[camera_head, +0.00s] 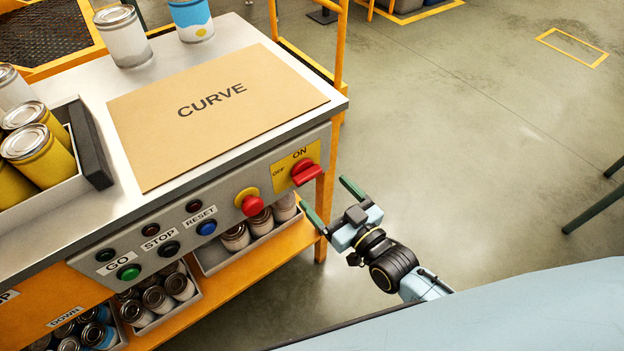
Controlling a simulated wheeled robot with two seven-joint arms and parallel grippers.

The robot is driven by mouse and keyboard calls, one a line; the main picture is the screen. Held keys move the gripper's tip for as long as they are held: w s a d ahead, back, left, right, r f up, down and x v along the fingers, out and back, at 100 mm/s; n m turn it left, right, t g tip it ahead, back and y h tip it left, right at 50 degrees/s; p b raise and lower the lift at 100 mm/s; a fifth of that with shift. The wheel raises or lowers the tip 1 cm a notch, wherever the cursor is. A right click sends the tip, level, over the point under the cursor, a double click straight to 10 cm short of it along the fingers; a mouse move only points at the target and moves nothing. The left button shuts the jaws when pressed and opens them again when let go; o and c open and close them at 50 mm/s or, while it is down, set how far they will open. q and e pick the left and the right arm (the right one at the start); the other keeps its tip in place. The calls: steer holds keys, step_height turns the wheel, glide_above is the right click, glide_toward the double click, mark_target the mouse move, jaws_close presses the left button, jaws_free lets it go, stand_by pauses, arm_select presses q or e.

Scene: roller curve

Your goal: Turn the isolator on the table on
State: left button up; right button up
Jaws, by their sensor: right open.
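The isolator is a red rotary handle (305,174) on a yellow plate (283,178), at the right end of the table's front panel. My left gripper is out of view.
A red emergency button (253,205) and several push buttons sit left on the same panel. A CURVE board (215,112) lies on the table (90,95). Cans stand behind, in a left tray and on the shelf below. An orange post (325,215) stands near my gripper.

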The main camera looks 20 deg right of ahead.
mark_target(311, 178)
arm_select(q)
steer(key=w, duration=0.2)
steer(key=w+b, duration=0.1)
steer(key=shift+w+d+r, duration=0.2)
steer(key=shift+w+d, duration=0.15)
arm_select(e)
steer(key=x, duration=0.6)
steer(key=shift+w, duration=0.15)
steer(key=c, duration=1)
